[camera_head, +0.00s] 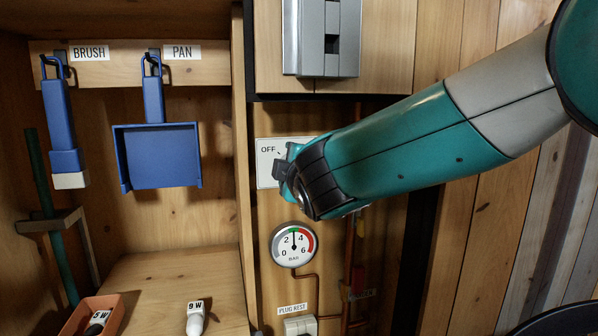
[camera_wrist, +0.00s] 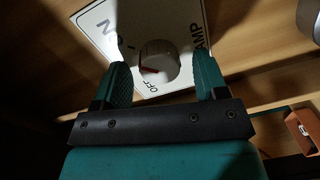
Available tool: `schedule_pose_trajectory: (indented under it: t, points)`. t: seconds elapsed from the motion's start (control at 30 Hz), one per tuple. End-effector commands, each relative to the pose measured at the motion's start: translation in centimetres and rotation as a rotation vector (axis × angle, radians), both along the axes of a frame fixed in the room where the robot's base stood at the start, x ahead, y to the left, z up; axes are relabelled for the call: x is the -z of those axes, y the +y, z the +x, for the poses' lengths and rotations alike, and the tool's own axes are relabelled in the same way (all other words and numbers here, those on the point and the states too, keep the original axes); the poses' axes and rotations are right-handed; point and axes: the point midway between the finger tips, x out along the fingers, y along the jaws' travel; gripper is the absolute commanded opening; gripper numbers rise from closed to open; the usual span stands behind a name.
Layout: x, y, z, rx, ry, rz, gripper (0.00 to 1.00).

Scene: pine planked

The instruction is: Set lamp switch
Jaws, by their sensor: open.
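A white lamp switch plate (camera_head: 266,178) is on the wooden wall, with "OFF" visible at its left; my gripper hides its right part. The mark is on the knob's lower left part, near the "OFF" label; "ON" and part of "LAMP" are readable. My gripper (camera_wrist: 163,76) is open, with one finger on each side of the knob. I cannot tell whether either finger touches it. In the head view my gripper (camera_head: 287,173) is in front of the plate.
A pressure gauge (camera_head: 293,246) is below the plate, with a copper pipe and a plug rest (camera_head: 300,326). A grey box (camera_head: 313,38) is above. Left is a cupboard with a blue brush (camera_head: 61,125), a blue pan (camera_head: 160,157) and an orange tray (camera_head: 78,318).

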Motion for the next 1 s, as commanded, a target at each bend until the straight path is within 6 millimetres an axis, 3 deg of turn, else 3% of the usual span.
schedule_pose_trajectory:
  t: [0.17, 0.5, 0.7, 1.0]
  points:
    - [0.0, -0.6, -2.4, -0.003, -0.002, 0.001, 0.66]
    - [-0.3, -2.9, -10.8, -0.006, -0.002, 0.002, 0.66]
    - [-0.6, -4.1, -14.6, -0.005, 0.0, 0.0, 0.66]
    - [-0.8, -4.7, -16.5, -0.001, 0.001, 0.001, 0.66]
